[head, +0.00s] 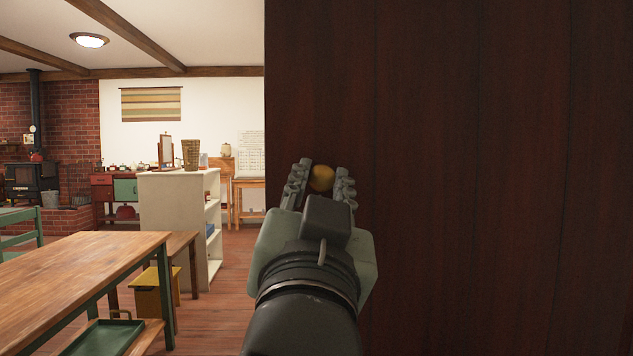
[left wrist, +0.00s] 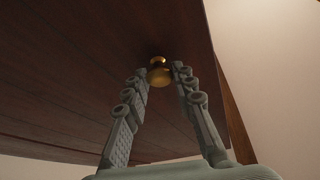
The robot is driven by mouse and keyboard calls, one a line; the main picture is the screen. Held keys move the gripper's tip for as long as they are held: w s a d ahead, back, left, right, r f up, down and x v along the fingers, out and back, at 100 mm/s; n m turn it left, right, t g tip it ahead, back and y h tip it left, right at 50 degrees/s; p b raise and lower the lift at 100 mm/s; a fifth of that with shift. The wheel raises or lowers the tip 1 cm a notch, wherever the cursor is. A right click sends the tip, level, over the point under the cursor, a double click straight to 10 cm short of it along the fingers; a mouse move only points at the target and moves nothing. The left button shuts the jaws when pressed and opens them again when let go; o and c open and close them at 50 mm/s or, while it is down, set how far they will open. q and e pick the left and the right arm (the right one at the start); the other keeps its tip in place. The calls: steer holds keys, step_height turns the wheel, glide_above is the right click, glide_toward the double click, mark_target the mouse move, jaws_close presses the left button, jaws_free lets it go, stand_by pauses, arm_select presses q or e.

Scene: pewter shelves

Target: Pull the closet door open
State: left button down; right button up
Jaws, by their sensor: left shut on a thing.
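The closet door (head: 470,180) is a dark reddish-brown panel of vertical boards that fills the right half of the head view. A round brass knob (head: 321,178) sits near its left edge. My left gripper (head: 321,180) is at the knob, with one finger on each side of it, shut on it. In the left wrist view the knob (left wrist: 159,72) shows between the fingertips, against the dark door (left wrist: 70,75). The inside of the closet is not visible. My right gripper is not in view.
A wooden table (head: 80,275) with green legs stands at the lower left, a green tray (head: 105,338) below it. A white shelf unit (head: 178,215) and yellow stool (head: 152,295) stand behind. Some wooden floor (head: 232,300) shows clear left of the door.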

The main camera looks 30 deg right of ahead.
mark_target(323, 83)
arm_select(q)
steer(key=c, duration=1.2)
jaws_free()
step_height(323, 83, up, 10)
steer(key=shift+r, duration=0.1)
